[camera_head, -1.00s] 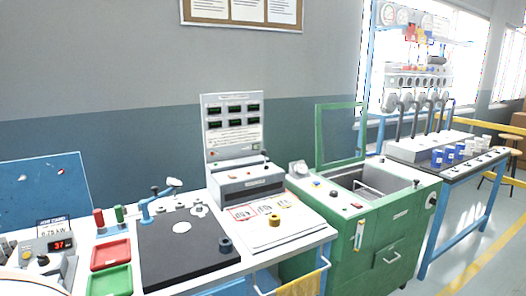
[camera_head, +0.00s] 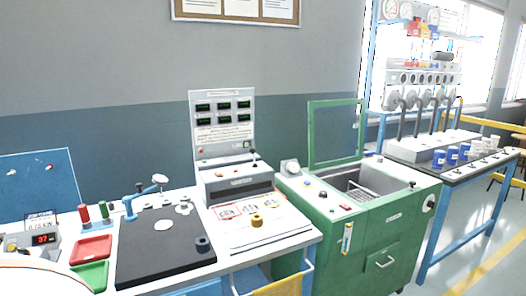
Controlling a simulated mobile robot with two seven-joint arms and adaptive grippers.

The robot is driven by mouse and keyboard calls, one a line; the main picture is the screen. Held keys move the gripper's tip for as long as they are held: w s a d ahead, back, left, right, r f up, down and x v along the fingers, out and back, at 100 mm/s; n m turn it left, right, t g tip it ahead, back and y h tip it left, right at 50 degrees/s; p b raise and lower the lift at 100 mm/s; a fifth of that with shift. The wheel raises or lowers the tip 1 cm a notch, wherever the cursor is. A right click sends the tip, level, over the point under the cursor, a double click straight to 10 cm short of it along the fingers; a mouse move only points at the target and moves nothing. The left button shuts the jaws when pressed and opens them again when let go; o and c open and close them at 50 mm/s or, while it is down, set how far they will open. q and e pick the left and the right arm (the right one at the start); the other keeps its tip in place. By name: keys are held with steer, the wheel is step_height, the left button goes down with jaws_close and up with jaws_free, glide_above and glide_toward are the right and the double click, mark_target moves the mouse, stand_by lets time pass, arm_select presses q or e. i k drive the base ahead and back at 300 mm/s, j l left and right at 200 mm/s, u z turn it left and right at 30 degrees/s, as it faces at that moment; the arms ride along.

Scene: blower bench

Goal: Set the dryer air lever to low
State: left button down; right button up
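The green machine (camera_head: 376,250) stands right of the white bench, with its framed lid (camera_head: 335,135) raised and an open tub on top. A small dark-knobbed lever (camera_head: 412,184) stands on its right rim. I cannot tell from the labels which is the dryer air lever, nor read a low mark. Neither of my grippers is in view.
A blue-legged table (camera_head: 462,216) with pipes and cups stands right. The floor at lower right is clear.

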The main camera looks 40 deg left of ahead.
mark_target(252, 150)
steer(key=i+l+u, duration=0.1)
steer(key=u, duration=0.35)
steer(key=i+l+u, duration=0.1)
steer(key=l+u, duration=0.15)
steer(key=u, duration=0.25)
